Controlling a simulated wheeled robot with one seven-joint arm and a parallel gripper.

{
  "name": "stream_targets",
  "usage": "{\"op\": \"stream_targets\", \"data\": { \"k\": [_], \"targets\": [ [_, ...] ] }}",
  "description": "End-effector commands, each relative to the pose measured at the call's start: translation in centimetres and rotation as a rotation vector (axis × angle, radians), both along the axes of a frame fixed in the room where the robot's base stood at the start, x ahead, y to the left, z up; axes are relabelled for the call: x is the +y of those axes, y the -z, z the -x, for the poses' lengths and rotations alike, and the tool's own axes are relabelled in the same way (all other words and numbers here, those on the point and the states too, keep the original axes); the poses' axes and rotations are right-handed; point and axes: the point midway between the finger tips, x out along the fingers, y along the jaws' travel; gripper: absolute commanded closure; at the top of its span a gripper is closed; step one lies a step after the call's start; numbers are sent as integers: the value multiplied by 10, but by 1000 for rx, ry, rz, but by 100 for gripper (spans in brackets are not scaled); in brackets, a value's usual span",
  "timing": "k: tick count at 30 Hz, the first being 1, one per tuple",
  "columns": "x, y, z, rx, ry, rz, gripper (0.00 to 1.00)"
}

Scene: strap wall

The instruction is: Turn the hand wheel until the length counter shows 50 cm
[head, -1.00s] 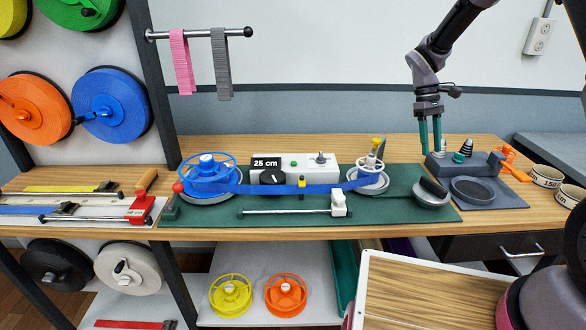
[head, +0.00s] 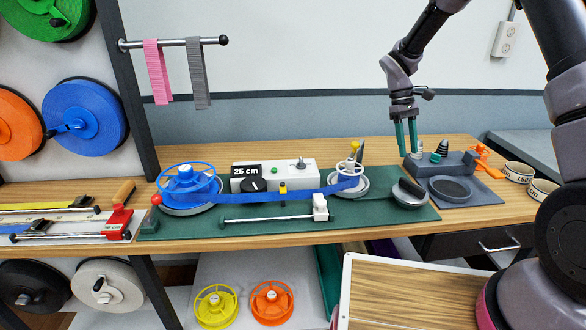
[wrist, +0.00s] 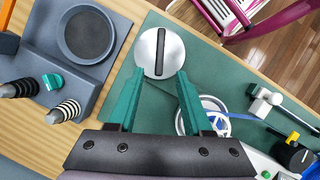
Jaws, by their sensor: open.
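The length counter (head: 247,170) reads 25 cm on the white box. A blue strap (head: 260,200) runs from the blue spool (head: 188,180) at the left to a small white wheel with a yellow knob (head: 350,169) at the right, which looks like the hand wheel. The white wheel also shows in the wrist view (wrist: 210,104), partly hidden by a finger. My gripper (head: 406,137) has teal fingers, open and empty, above the bench to the right of the wheel. In the wrist view my gripper (wrist: 160,85) has its fingertips apart near a round silver piece with a dark bar (wrist: 160,52).
A grey fixture (head: 455,165) with a round dish (head: 450,188) stands at the right, with tape rolls (head: 519,172) beyond it. A metal rod with a white slider (head: 320,207) lies along the front of the green mat (head: 385,212). A wooden-topped surface (head: 410,296) is in front.

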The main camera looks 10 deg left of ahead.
Motion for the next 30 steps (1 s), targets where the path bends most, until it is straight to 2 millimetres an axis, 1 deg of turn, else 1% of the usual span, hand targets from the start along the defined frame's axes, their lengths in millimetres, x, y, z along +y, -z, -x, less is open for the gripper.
{"op": "stream_targets", "data": {
  "k": [5,8,16,23,26,30],
  "targets": [
    [-1,0,1,-4,-1,-5,50],
    [-4,-3,4,-27,-6,-37,50],
    [-20,-11,24,-191,-15,-202,50],
    [-27,-15,31,-287,-10,-261,50],
    [-28,-10,32,-292,-10,-264,50],
    [-28,10,32,-288,-9,-263,50]
  ]
}}
